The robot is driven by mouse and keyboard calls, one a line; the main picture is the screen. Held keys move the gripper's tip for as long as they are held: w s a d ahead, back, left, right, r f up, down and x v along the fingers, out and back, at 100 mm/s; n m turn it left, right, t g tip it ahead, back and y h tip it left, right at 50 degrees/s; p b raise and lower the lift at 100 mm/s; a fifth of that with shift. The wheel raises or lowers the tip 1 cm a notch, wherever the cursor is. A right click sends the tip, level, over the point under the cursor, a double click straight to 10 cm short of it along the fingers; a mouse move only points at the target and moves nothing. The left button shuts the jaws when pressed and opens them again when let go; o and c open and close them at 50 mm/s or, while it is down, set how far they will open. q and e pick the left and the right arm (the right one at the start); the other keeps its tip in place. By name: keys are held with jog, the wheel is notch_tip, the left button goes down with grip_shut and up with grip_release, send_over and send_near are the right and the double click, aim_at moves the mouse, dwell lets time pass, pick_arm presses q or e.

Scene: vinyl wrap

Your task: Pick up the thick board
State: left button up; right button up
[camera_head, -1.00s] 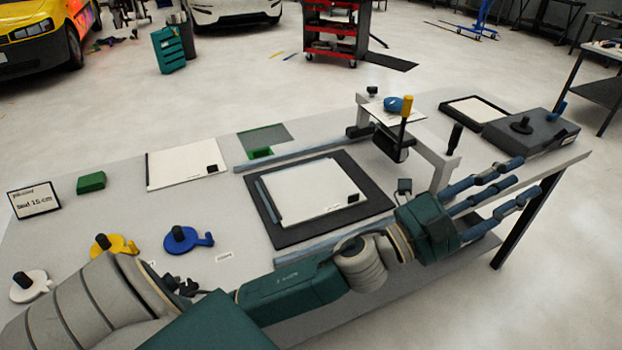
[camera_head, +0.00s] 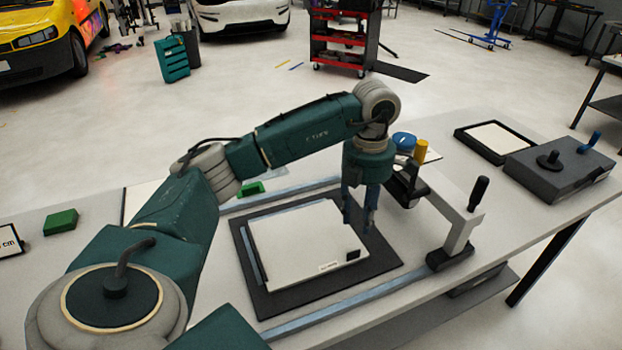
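A white board (camera_head: 310,245) with a dark strip along its left side and a small black square near its front right corner lies flat on a black mat (camera_head: 385,262). It shows a visible edge thickness, but I cannot tell for sure that it is the thick board. Another pale board (camera_head: 140,200) at the left is mostly hidden behind my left arm. My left gripper (camera_head: 359,222) points down over the right back part of the mat board. Its blue fingers are apart with nothing between them. I cannot tell whether they touch the board. My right gripper is not in view.
Blue-grey rails (camera_head: 345,306) run along the front and back of the mat. A grey gantry (camera_head: 455,225) with black handles stands just right of the gripper. A green block (camera_head: 61,221) lies at the left. A dark grey box (camera_head: 560,168) and a tray (camera_head: 464,133) stand at the right.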

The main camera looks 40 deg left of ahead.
pick_arm(q)
jog(key=s+f, duration=0.1)
jog(key=f, duration=0.1)
jog(key=s+d+f+p, duration=0.1)
jog(key=shift+s+d+f, duration=0.15)
jog(key=shift+d+f, duration=0.05)
jog(key=shift+f, duration=0.15)
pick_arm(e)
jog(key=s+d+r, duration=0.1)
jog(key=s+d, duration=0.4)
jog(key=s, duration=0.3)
pick_arm(q)
jog(key=shift+a+f+p, duration=0.25)
jog(key=shift+f+p, duration=0.65)
jog(key=shift+f, duration=0.3)
notch_tip(320, 180, down, 3)
jog(key=shift+r+p, duration=0.1)
jog(key=shift+p, duration=0.3)
jog(key=c, duration=0.5)
grip_shut()
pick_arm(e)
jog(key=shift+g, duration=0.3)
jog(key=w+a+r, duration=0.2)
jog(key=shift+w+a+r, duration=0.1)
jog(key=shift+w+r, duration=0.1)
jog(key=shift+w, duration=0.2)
